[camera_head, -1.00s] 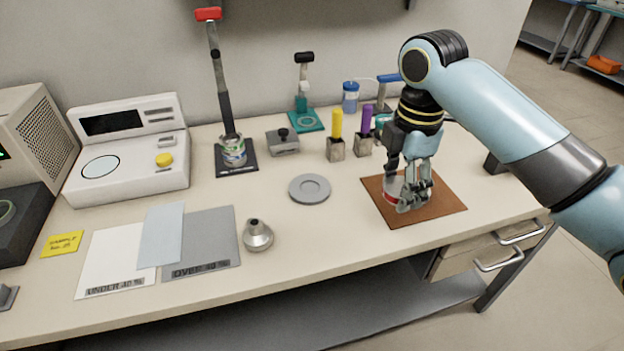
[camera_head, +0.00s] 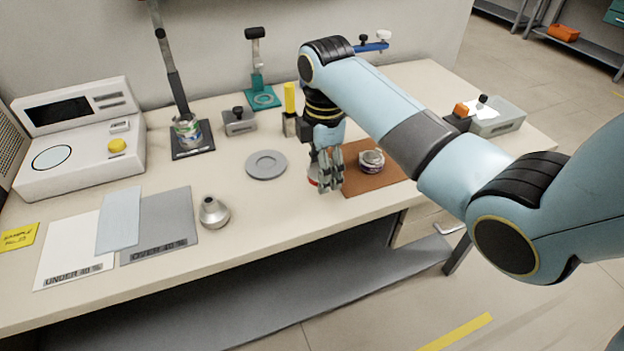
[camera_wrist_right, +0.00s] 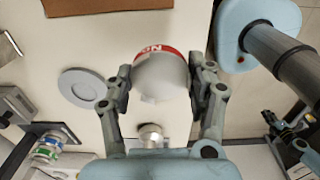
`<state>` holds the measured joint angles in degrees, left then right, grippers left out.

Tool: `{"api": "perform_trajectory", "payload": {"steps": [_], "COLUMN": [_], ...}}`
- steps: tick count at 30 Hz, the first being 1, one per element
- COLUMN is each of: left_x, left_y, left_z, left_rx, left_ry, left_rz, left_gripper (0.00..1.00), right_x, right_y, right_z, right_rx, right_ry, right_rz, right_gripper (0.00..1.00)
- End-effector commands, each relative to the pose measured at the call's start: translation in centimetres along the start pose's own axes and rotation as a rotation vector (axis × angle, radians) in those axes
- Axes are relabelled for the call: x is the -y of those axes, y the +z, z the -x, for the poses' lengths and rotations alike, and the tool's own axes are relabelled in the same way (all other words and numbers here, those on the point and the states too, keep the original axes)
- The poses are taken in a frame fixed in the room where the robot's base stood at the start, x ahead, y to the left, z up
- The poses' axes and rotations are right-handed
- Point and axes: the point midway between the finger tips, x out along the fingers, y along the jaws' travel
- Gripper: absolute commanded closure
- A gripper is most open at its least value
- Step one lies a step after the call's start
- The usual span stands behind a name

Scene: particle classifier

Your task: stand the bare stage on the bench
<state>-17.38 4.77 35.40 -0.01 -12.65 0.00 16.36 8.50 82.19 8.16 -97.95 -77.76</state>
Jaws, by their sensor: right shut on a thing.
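My right gripper (camera_head: 327,178) is shut on a pale, round stage with a red band (camera_head: 313,174). It is above the bench (camera_head: 290,235), just left of the brown mat (camera_head: 372,183); I cannot tell if the stage touches the bench. In the right wrist view the stage (camera_wrist_right: 160,72) sits between both fingers, its red band with white lettering towards the top. The fingers hide much of it in the head view. What looks like my left gripper (camera_wrist_right: 285,122) is at the right edge of the wrist view, its jaws unclear.
A purple-and-white stage (camera_head: 371,160) stands on the mat. Left of my gripper are a grey round plate (camera_head: 266,165) and a silver cone (camera_head: 213,213). A yellow-handled block (camera_head: 290,112) stands close behind. Bare bench lies in front of the plate.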

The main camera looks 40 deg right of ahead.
Motion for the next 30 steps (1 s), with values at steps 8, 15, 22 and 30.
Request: {"api": "perform_trajectory", "payload": {"steps": [8, 15, 22, 30], "left_x": [-0.4, -0.5, -0.5, -0.5], "left_y": [-0.1, -0.3, -0.3, -0.3], "left_z": [-0.7, -1.0, -1.0, -1.1], "left_rx": [-0.003, -0.005, -0.006, -0.007], "left_ry": [0.004, 0.005, 0.005, 0.004], "left_rz": [0.002, 0.002, 0.002, 0.002], "left_gripper": [1.0, 1.0, 1.0, 1.0], "right_x": [-3.1, -3.1, -3.1, -3.1], "right_y": [-0.1, -0.1, -0.1, -0.1], "right_z": [-2.0, -5.3, -6.0, -6.2], "right_rx": [0.0, 0.001, 0.001, 0.001], "right_ry": [0.0, -0.002, 0.001, 0.0], "right_rz": [0.0, 0.0, 0.001, 0.0], "right_gripper": [0.82, 0.82, 0.82, 0.38]}}
